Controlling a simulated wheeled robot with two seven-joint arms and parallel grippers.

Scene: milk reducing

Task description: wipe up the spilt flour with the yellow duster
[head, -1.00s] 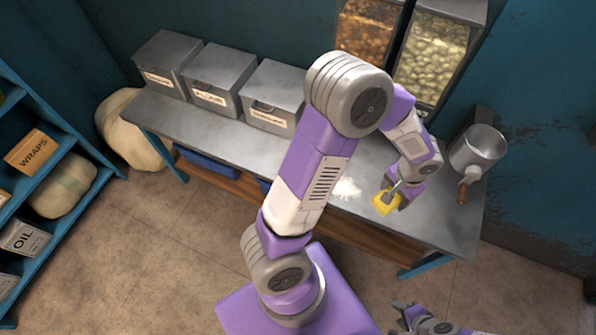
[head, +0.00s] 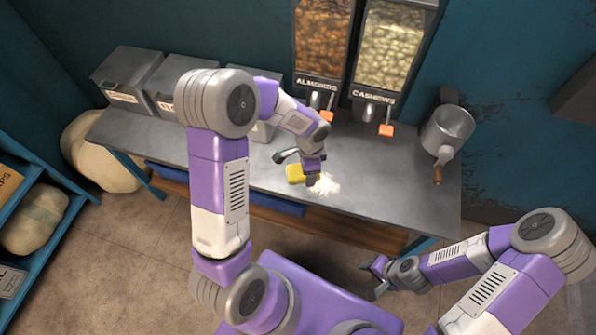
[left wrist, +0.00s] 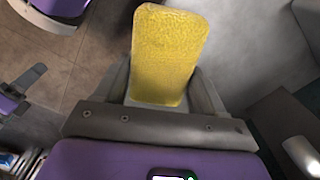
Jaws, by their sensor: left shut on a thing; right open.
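The yellow duster (head: 295,174) is at my left gripper (head: 308,172), over the metal table (head: 400,170). In the left wrist view the duster (left wrist: 168,55) stands between the two fingers, which are shut on it. The spilt flour (head: 326,184) is a white patch on the table near its front edge, just right of the duster. My left gripper partly covers the view there, and I cannot tell whether the duster touches the table. My right gripper (head: 376,276) is open and empty, low in front of the table.
Grey lidded bins (head: 125,78) stand at the table's back left. Almond (head: 322,45) and cashew (head: 395,45) dispensers hang behind it. The table right of the flour is clear.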

